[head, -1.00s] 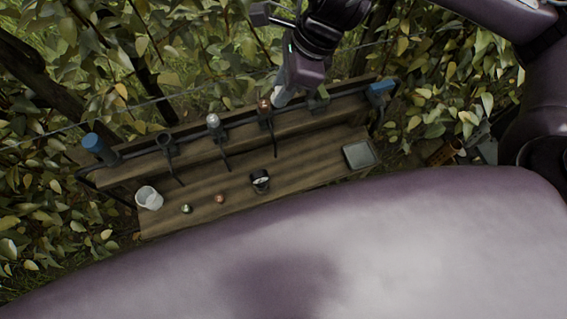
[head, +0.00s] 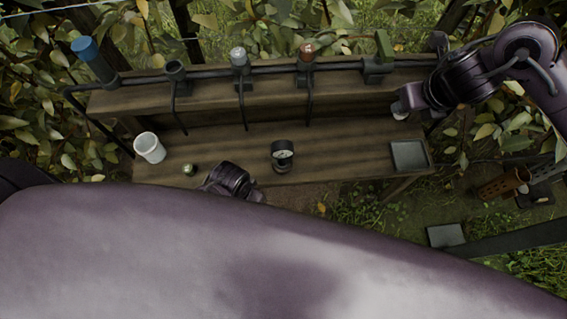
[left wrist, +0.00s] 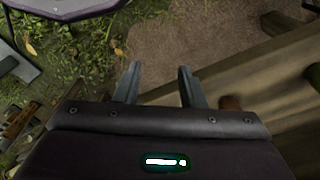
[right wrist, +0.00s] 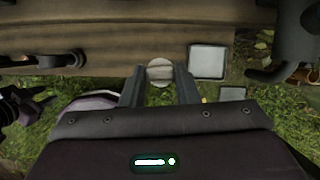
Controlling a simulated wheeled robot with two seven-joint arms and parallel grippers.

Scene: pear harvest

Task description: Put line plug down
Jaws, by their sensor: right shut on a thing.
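The line plug (right wrist: 160,72) is a pale round piece held between the fingers of my right gripper (right wrist: 160,88). In the head view the plug (head: 400,108) shows as a light end below the right gripper, above the right part of the bench and behind the grey square tray (head: 410,170). The tray also shows just right of the fingers in the right wrist view (right wrist: 208,62). My left gripper (left wrist: 160,82) is open and empty near the bench's front edge; in the head view its fingers are hidden.
The wooden bench (head: 340,155) carries a white cup (head: 150,148), a small green piece (head: 190,169) and a black gauge (head: 282,152). A pipe with several upright fittings (head: 306,55) and a blue-capped post (head: 92,58) runs behind. Bench space between gauge and tray is clear.

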